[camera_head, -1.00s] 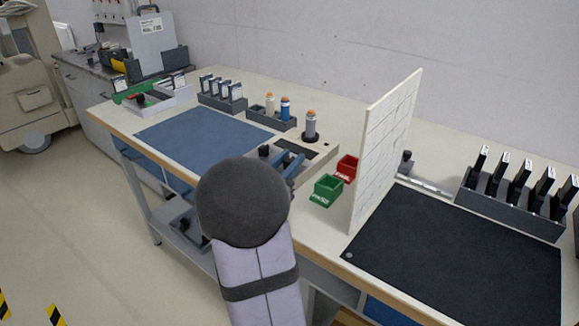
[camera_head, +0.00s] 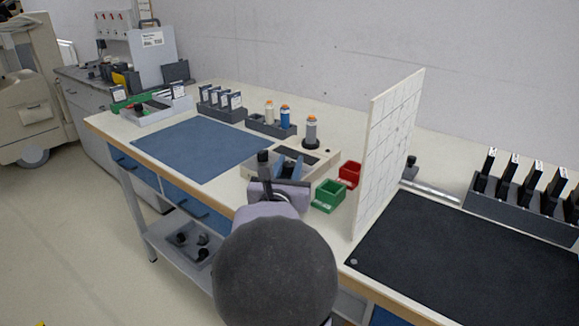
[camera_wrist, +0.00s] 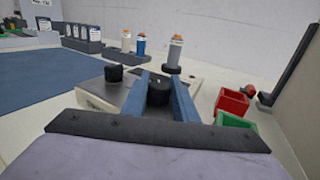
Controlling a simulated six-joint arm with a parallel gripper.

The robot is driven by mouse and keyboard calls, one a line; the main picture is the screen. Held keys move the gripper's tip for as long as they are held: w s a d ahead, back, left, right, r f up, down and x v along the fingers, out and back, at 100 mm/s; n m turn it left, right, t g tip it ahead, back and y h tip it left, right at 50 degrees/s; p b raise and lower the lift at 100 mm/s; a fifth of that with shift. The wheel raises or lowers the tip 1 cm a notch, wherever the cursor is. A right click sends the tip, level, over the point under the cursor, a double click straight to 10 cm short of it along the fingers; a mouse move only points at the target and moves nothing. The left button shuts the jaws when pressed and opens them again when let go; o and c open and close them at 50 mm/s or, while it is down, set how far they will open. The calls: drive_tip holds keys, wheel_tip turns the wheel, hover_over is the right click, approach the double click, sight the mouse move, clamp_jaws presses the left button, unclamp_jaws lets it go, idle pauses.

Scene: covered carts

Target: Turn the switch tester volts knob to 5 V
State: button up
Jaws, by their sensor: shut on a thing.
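The switch tester is a low beige box with dark panels (camera_head: 316,164), standing at the right of the blue mat. In the wrist view, two black knobs show on the tester (camera_wrist: 93,92). My gripper (camera_wrist: 160,88), with its blue fingers, is shut on the right-hand black knob (camera_wrist: 158,93), one finger on each side. The other black knob (camera_wrist: 114,73) stands free, left of the fingers. In the head view my gripper (camera_head: 288,168) is at the tester. I cannot read the scale or the pointer, and I cannot tell the volts setting.
Green bin (camera_head: 328,196) and red bin (camera_head: 349,174) stand right of the tester, before an upright white panel (camera_head: 388,150). A post with an orange top (camera_head: 310,130) stands behind. The blue mat (camera_head: 195,150) is clear.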

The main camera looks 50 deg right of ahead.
sight(288, 168)
drive_tip(key=o, duration=1.1)
drive_tip(key=shift+c, duration=0.2)
drive_tip(key=v, duration=0.5)
drive_tip(key=shift+a, duration=0.15)
drive_tip(key=shift+b+v, duration=1.05)
drive_tip(key=shift+b, duration=0.1)
drive_tip(key=shift+s, duration=0.1)
